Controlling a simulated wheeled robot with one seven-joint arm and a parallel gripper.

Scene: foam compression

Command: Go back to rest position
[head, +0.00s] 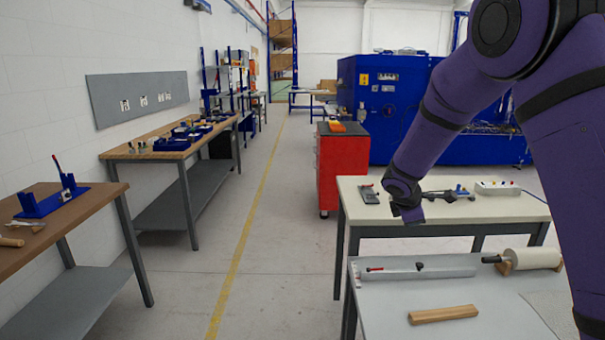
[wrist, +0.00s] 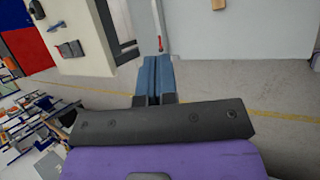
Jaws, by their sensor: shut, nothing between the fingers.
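My purple arm comes in from the right in the head view. My gripper (head: 411,214) hangs over the left part of the white-topped table, and its fingers are largely hidden or too small there. In the wrist view my gripper (wrist: 153,62) shows two blue fingers side by side, pressed together with nothing between them. No object is in its grasp.
The near grey table (head: 390,318) holds a wooden block (head: 443,314), a long grey fixture (head: 416,270) and a pale roller (head: 534,259). A red cabinet (head: 341,170) stands behind. Workbenches (head: 95,208) line the left. The aisle floor (head: 275,230) is clear.

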